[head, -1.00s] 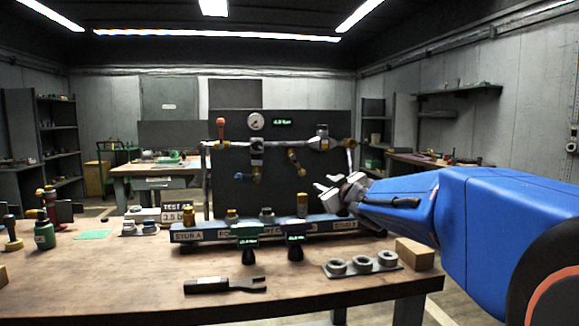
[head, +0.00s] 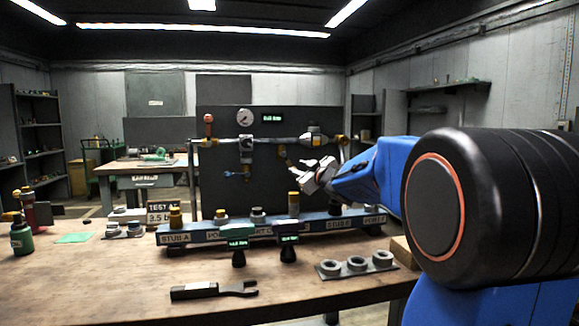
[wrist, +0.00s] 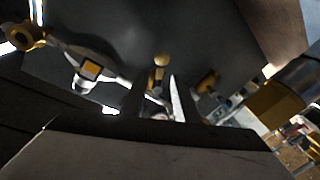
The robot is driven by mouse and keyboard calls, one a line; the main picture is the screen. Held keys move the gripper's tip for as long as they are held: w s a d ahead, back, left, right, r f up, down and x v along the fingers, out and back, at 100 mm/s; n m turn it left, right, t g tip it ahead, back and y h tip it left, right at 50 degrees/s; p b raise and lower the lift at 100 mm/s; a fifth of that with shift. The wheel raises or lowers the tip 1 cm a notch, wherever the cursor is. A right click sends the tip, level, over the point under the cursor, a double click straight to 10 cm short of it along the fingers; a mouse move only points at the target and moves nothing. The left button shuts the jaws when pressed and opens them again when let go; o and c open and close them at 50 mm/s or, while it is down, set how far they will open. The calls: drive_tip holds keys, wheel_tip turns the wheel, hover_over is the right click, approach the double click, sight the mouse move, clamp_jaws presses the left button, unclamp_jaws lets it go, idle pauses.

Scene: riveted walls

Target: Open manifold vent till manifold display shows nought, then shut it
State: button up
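The manifold is a grey pipe (head: 275,140) across a dark panel, with a round gauge (head: 245,117) and a small green-lit manifold display (head: 271,118); its digits are too small to read surely. A brass branch valve (head: 282,152), perhaps the vent, hangs below the pipe, its lower part hidden behind my gripper. My gripper (head: 304,175) is open, its fingers apart and empty, just right of this branch. In the wrist view my gripper (wrist: 155,95) has brass fittings (wrist: 161,60) ahead between and beyond its fingers. Contact cannot be told.
Below stands a blue rail (head: 200,234) with fittings and two small displays. A dark fork-ended tool (head: 213,290) and a tray of rings (head: 330,271) lie on the bench.

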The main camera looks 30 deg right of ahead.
sight(290, 165)
drive_tip(key=w, duration=0.7)
drive_tip(key=shift+w+d, duration=0.2)
drive_tip(key=shift+w, duration=0.2)
clamp_jaws()
